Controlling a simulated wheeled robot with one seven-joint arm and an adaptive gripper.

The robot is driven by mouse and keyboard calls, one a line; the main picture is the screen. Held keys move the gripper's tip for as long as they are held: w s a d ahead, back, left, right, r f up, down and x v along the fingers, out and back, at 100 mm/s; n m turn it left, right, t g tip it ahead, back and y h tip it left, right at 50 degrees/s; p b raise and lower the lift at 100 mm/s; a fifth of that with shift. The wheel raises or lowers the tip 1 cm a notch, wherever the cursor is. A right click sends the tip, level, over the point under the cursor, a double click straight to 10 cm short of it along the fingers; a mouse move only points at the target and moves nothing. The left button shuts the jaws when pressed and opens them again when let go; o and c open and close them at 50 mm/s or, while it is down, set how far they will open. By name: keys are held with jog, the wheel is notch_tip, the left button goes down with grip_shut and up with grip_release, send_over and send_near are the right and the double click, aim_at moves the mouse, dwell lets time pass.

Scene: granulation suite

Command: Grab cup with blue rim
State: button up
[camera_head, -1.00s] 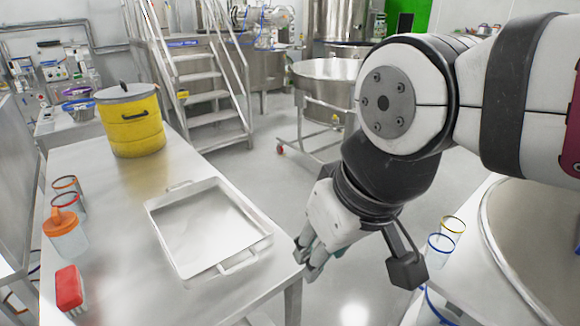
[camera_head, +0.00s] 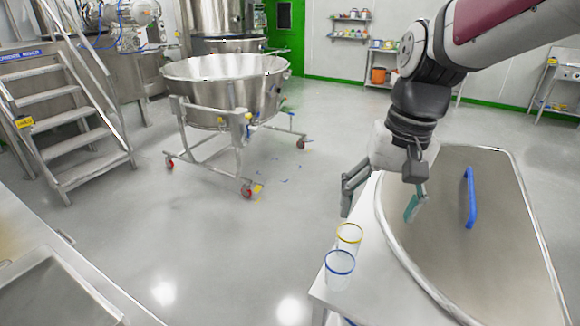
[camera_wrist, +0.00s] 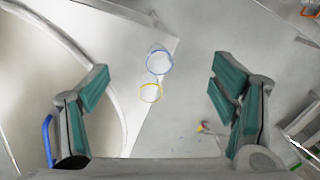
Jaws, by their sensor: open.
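The clear cup with the blue rim (camera_head: 339,270) stands upright near the left corner of a white surface beside a steel vessel. A clear cup with a yellow rim (camera_head: 349,238) stands just behind it. In the wrist view, the blue-rimmed cup (camera_wrist: 159,62) is above the yellow-rimmed cup (camera_wrist: 150,92), and both lie between the spread fingers. My gripper (camera_head: 382,200) is open and empty, above and behind the cups in the head view. It also shows in the wrist view (camera_wrist: 158,100), with teal finger pads wide apart. Neither finger touches a cup.
The steel vessel (camera_head: 450,270) with a blue handle (camera_head: 470,198) is right of the cups. A wheeled steel bowl (camera_head: 225,90) and metal stairs (camera_head: 65,115) stand farther back. The floor left of the cups is clear. A steel tray (camera_head: 60,295) lies on the table at lower left.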

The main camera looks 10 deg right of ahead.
jog(key=w+d+f+m+g+y, duration=0.1)
jog(key=w+d+f+m+g, duration=0.15)
jog(key=w+f, duration=0.75)
jog(key=m+g+b, duration=0.1)
jog(key=m+g, duration=0.1)
send_near(333, 289)
jog(key=shift+n+y, duration=0.25)
jog(key=shift+y, duration=0.05)
jog(key=x, duration=0.6)
jog(key=shift+w+d+f+p, duration=0.15)
jog(key=shift+d+p, duration=0.15)
jog(key=shift+d, duration=0.05)
jog(key=c, duration=1.1)
